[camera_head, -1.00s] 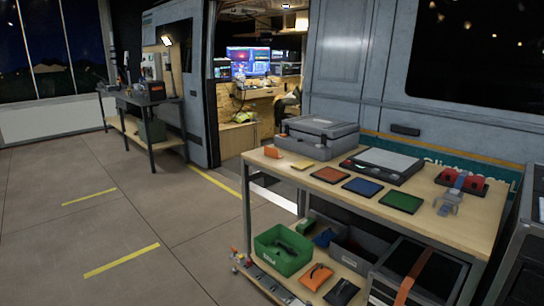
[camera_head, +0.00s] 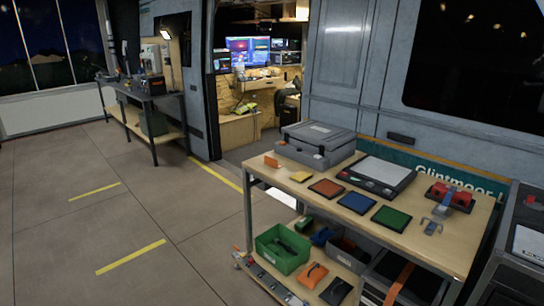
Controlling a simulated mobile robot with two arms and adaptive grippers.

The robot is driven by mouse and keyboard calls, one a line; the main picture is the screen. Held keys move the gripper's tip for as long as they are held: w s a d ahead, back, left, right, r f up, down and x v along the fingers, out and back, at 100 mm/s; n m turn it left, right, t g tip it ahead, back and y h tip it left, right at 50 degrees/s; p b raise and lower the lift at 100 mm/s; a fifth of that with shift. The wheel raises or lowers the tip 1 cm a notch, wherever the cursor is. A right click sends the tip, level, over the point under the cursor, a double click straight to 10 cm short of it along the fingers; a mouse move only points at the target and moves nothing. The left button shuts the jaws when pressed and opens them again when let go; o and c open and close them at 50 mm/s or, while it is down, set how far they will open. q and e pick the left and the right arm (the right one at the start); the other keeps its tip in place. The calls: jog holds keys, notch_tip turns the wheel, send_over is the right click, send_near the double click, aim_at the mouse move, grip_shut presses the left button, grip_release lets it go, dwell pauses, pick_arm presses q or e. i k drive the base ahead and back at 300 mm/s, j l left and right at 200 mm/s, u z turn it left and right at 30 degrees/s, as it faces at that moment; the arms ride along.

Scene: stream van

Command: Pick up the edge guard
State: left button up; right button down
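An orange upright piece (camera_head: 271,161) stands at the left end of the wooden table top (camera_head: 330,205). It may be the edge guard, but it is too small to be sure. A small yellow piece (camera_head: 301,177) lies just right of it. Neither of my grippers is in view, and nothing is seen being held.
The table top also holds a grey case (camera_head: 316,143), a flat panel device (camera_head: 377,174), brown, blue and green squares, and a red-topped block (camera_head: 450,195). A green bin (camera_head: 282,250) and orange pouch (camera_head: 312,275) sit on the lower shelf. The floor at left is clear.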

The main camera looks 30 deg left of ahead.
aim_at(270, 162)
jog(key=i+j, duration=0.75)
jog(key=j, duration=0.15)
jog(key=i+j+u, duration=0.15)
jog(key=i+j, duration=0.55)
jog(key=j, duration=0.2)
